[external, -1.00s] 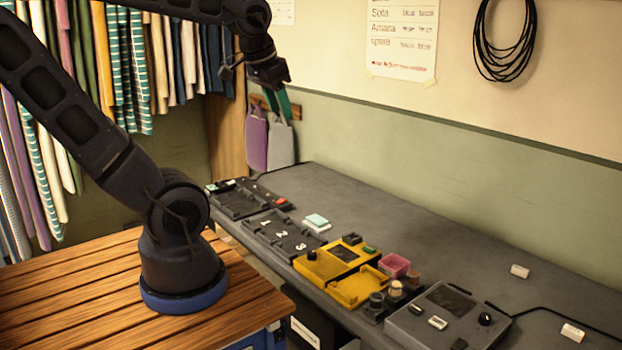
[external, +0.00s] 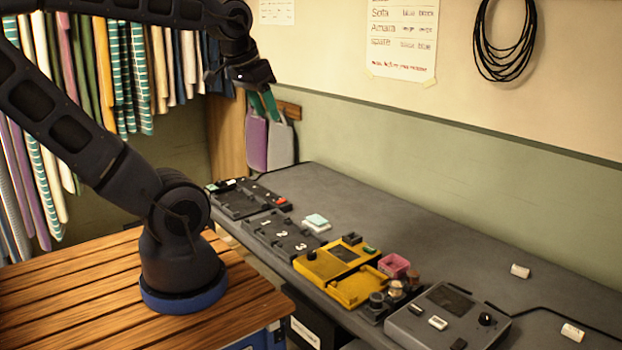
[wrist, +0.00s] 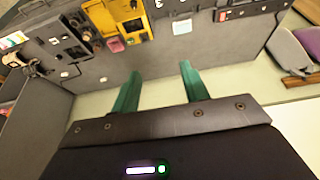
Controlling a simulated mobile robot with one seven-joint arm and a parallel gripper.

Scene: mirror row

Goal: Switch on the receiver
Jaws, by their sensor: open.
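No label marks the receiver that I can read. A grey box (external: 447,318) with a dark screen, a black knob and small switches lies at the near right end of the bench. A yellow unit (external: 343,268) with a screen, a knob and an open bay lies to its left; it also shows at the top of the wrist view (wrist: 133,20). Whether either is on, I cannot tell. My gripper (external: 263,105) is high above the far end of the bench, away from both. Its green fingers (wrist: 160,70) are apart with nothing between them.
A black tray with a red part (external: 240,200) and a numbered tray (external: 270,240) line the bench's front edge. Bags (external: 257,145) hang behind my gripper. The bench's back strip is mostly clear.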

